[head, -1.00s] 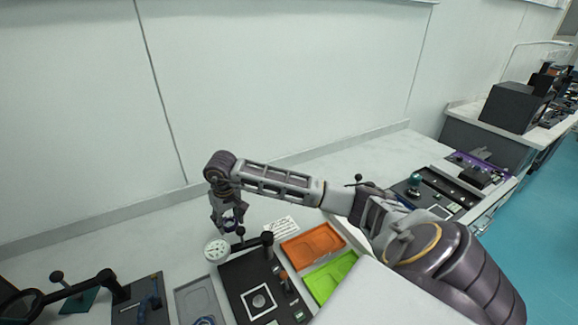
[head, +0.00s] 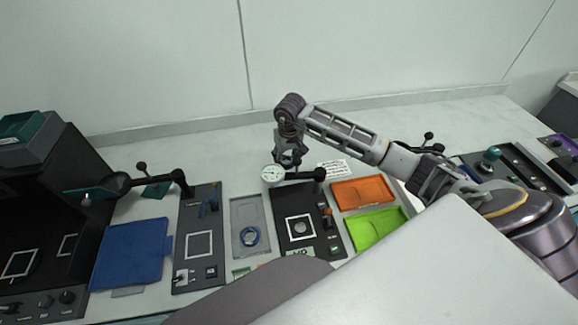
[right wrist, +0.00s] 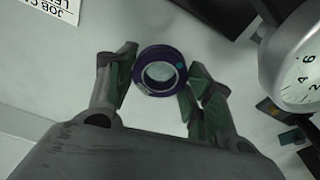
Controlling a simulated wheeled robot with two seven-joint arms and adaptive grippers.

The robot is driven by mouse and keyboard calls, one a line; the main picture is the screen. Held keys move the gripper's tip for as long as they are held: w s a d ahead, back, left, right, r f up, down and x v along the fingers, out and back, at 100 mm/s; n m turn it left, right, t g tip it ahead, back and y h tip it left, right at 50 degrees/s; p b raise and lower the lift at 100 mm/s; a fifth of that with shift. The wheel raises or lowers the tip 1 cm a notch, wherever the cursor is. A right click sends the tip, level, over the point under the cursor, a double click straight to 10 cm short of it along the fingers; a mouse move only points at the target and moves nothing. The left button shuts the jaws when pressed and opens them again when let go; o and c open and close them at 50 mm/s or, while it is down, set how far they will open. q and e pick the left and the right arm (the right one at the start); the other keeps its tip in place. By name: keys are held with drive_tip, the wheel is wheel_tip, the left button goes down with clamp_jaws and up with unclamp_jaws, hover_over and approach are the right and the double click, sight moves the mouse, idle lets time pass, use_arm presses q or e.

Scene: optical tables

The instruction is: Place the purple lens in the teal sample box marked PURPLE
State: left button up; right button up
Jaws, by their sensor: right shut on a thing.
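My right gripper (head: 287,158) is raised over the back of the bench, just behind a white dial gauge (head: 272,175). In the right wrist view its two fingers (right wrist: 158,84) are shut on the purple lens (right wrist: 160,92), a dark purple ring with clear glass and a small teal dot. The lens is too small to make out in the head view. A teal box-like thing (head: 22,128) sits on a black unit at the far left; I cannot read any marking on it, so I cannot tell whether it is the sample box. My left gripper is not in view.
A blue mat (head: 130,255), a grey tray (head: 238,215) with a blue ring, orange (head: 362,190) and green (head: 375,230) trays line the bench. Black posts with arms stand up between them. The dial gauge is close beside my right gripper. The strip along the wall is clear.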

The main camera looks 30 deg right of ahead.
sight(287, 167)
drive_tip(key=shift+f, duration=0.85)
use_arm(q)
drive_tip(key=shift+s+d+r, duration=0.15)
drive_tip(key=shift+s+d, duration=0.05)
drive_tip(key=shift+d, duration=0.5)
use_arm(e)
drive_tip(key=shift+f, duration=0.25)
drive_tip(key=shift+f+p, duration=0.3)
drive_tip(key=shift+f, duration=1.1)
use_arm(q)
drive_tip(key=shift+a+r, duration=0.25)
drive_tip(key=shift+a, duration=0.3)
use_arm(e)
drive_tip(key=shift+f, duration=0.45)
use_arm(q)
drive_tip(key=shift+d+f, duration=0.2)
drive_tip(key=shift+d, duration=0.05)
use_arm(e)
drive_tip(key=shift+f, duration=0.15)
drive_tip(key=o, duration=0.9)
drive_tip(key=shift+c, duration=0.2)
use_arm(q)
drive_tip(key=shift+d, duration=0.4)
use_arm(e)
drive_tip(key=shift+o, duration=1.3)
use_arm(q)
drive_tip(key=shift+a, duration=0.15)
